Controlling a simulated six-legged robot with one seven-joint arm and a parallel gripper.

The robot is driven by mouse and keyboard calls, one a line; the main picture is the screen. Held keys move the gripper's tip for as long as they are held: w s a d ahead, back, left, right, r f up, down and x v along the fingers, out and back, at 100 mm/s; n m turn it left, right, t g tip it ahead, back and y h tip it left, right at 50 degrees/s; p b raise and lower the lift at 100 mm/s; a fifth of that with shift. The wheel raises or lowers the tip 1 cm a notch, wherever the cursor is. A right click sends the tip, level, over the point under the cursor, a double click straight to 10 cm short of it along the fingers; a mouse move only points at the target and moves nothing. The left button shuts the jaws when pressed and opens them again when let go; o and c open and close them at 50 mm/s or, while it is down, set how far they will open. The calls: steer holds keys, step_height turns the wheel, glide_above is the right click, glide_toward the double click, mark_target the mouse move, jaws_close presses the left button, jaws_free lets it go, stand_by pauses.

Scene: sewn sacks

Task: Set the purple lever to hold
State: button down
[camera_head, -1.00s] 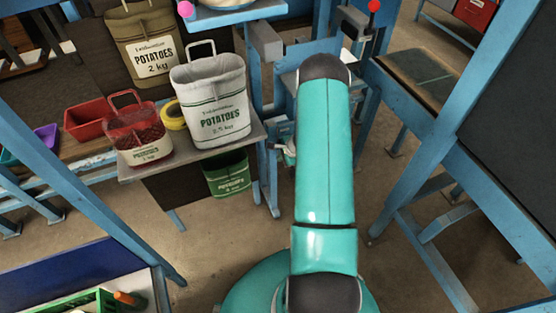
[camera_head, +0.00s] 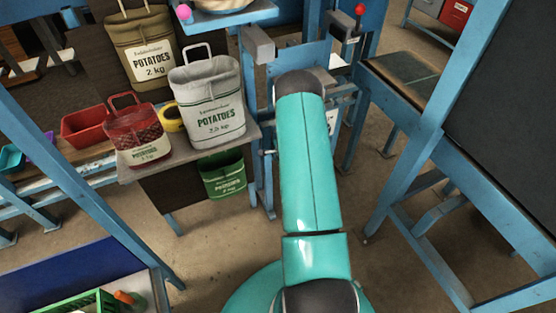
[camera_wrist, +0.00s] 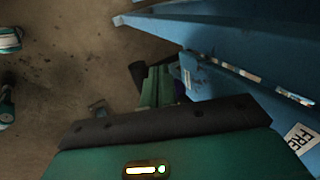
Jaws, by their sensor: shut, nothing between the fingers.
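A small dark purple piece (camera_wrist: 179,92), which may be the lever, shows in the wrist view beside my gripper (camera_wrist: 155,80). It is mostly hidden, so I cannot tell its setting or whether the gripper touches it. My gripper is shut and empty, close to a blue metal plate (camera_wrist: 225,80). In the head view my arm hides the gripper, and no purple lever shows.
A white potato sack (camera_head: 208,100) and a red mesh sack (camera_head: 138,135) stand on a grey shelf (camera_head: 190,152) left of my arm. A green sack (camera_head: 222,175) hangs below. A blue frame (camera_head: 445,130) stands at the right. Bare floor lies between.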

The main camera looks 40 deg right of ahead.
steer(key=shift+d+f, duration=0.2)
steer(key=shift+f, duration=0.05)
stand_by(0.8)
steer(key=shift+a, duration=0.1)
